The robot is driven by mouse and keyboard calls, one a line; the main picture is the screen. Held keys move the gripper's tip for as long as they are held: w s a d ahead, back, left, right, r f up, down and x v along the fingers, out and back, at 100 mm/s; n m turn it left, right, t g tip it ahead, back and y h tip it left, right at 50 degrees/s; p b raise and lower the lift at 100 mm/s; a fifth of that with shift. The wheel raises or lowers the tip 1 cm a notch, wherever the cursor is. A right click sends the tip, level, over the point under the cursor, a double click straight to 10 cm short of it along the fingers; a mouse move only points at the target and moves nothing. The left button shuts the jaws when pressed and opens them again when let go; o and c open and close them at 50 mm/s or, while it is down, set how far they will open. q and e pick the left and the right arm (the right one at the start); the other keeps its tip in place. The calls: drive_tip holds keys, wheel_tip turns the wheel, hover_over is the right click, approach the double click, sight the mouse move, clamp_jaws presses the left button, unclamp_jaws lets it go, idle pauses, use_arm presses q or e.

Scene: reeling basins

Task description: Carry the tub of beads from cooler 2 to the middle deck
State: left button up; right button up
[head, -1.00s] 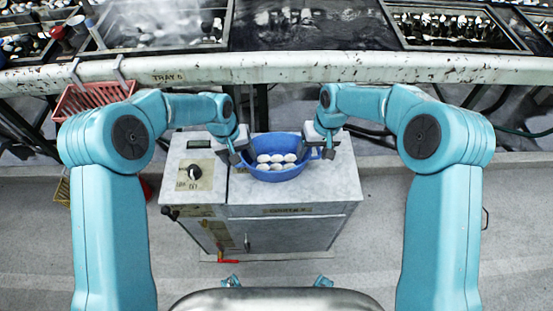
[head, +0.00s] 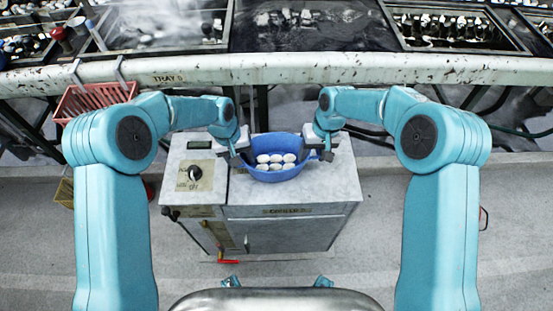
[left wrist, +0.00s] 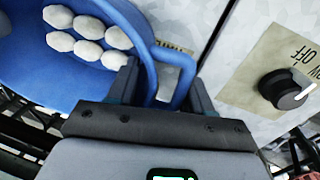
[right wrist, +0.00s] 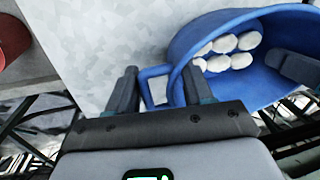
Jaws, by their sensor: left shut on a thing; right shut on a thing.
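The tub is a blue oval basin (head: 290,174) with several white egg-shaped pieces (head: 276,161) lying in its bottom. It is upright over the pale top of a grey cabinet (head: 290,232); whether it touches the top I cannot tell. My left gripper (head: 244,158) is shut on the tub's left side handle, and the handle loop (left wrist: 182,88) shows between its fingers in the left wrist view. My right gripper (head: 324,152) is shut on the opposite handle (right wrist: 156,72). The cabinet's front label is too blurred to read.
A dial (head: 194,173) sits on the cabinet's left section. A long pale rail (head: 300,68) marked TRAY runs behind, with wet basins (head: 460,26) beyond it. A red basket (head: 92,102) hangs from the rail at left.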

wheel_tip(320, 180, up, 5)
drive_tip(key=p, duration=0.4)
drive_tip(key=shift+s+f, duration=0.1)
drive_tip(key=shift+s+f, duration=0.1)
idle(0.3)
